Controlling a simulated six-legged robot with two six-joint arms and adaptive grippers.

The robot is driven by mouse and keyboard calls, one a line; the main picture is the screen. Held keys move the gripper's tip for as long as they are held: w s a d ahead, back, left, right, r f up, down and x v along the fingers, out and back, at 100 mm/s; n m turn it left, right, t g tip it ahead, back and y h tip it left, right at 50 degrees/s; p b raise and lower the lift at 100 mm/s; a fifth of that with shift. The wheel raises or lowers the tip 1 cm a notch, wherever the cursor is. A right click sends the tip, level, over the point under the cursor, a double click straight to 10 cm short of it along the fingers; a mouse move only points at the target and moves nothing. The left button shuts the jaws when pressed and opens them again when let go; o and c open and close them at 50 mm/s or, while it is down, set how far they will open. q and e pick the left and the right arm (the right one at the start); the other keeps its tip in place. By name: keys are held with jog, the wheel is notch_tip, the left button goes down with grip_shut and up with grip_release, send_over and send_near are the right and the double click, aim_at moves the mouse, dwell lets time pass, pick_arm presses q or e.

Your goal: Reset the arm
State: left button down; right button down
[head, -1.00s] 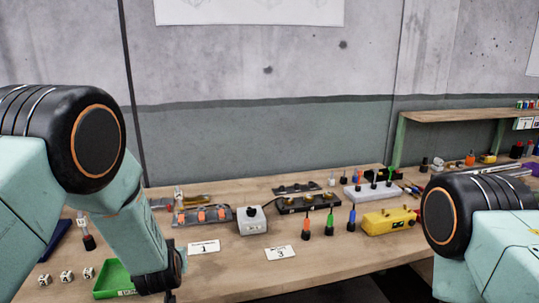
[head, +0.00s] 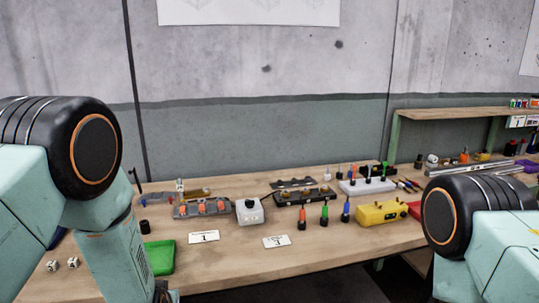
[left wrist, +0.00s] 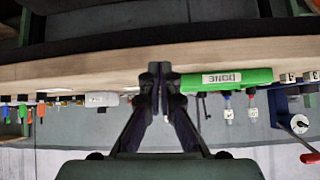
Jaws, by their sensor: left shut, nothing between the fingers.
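My left arm comes in from the left in the head view and bends down in front of the workbench (head: 215,260). The tray (head: 160,258) is partly behind the arm in the head view. My right arm's elbow shows at the right; its gripper is out of view.
White dice (head: 72,263) lie left of the arm. A shelf (head: 455,114) is at the back right.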

pick_arm(q)
jog(key=s+f+g+b, duration=0.3)
jog(key=s+f, duration=0.3)
jog(key=s, duration=0.6)
jog(key=s+f+g+h+b, duration=0.1)
jog(key=s+f+g+b, duration=0.2)
jog(key=s+f, duration=0.4)
jog(key=s+d+f+m+g+b, duration=0.1)
jog(key=s+f+g+b, duration=0.2)
jog(key=s, duration=1.5)
notch_tip(320, 180, down, 4)
jog(key=shift+s+f+h, duration=0.1)
jog(key=shift+s+h, duration=0.2)
jog(key=shift+h, duration=0.1)
jog(key=c, duration=2)
grip_release()
jog(key=shift+c, duration=0.2)
